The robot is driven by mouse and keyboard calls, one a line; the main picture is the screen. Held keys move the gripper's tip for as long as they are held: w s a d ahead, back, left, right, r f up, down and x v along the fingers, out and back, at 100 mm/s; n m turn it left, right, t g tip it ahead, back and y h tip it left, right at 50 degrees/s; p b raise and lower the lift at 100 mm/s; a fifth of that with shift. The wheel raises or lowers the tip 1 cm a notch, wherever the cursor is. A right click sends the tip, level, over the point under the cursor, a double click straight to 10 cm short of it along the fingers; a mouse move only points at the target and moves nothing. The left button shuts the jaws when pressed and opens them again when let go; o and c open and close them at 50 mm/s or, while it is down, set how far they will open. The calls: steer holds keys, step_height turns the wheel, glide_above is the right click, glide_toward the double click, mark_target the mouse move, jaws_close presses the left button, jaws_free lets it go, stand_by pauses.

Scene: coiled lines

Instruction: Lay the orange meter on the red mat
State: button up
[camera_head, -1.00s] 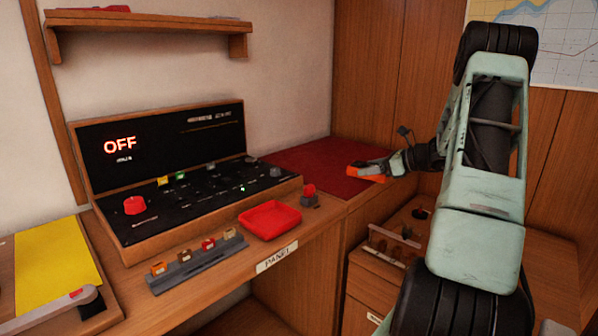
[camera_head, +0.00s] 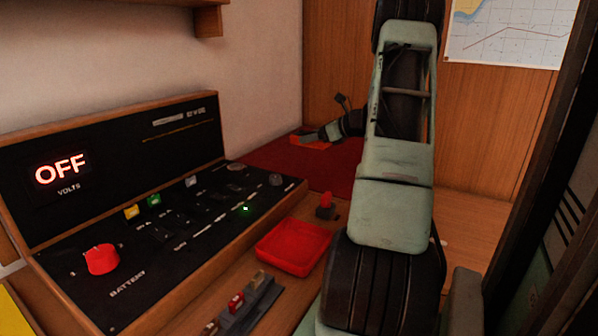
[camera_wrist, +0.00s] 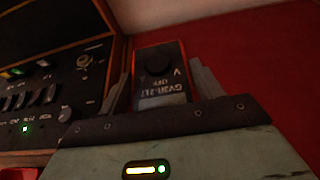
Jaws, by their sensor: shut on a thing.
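The orange meter (camera_wrist: 161,77) is between the two fingers of my gripper (camera_wrist: 160,90) in the wrist view; its dark face has a round knob and printed letters. In the head view the meter (camera_head: 312,143) shows as a small orange shape at the tip of my gripper (camera_head: 322,136). My gripper is shut on it. The red mat (camera_head: 290,165) lies on the counter beyond the panel, and the meter is over its far part. The mat (camera_wrist: 245,70) fills the right of the wrist view. I cannot tell whether the meter touches the mat.
The black control panel (camera_head: 160,225) reads OFF and stands left of the mat. A red tray (camera_head: 293,248) and a red-topped button or knob (camera_head: 326,203) are in front of the mat. A wooden shelf (camera_head: 150,20) is above. Bare mat lies right of the meter.

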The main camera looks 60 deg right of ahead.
mark_target(311, 173)
steer(key=shift+w, duration=0.2)
steer(key=shift+w+f, duration=0.1)
steer(key=shift+f, duration=0.15)
step_height(311, 173, down, 9)
steer(key=shift+f, duration=0.2)
steer(key=o, duration=1.1)
steer(key=shift+f, duration=0.15)
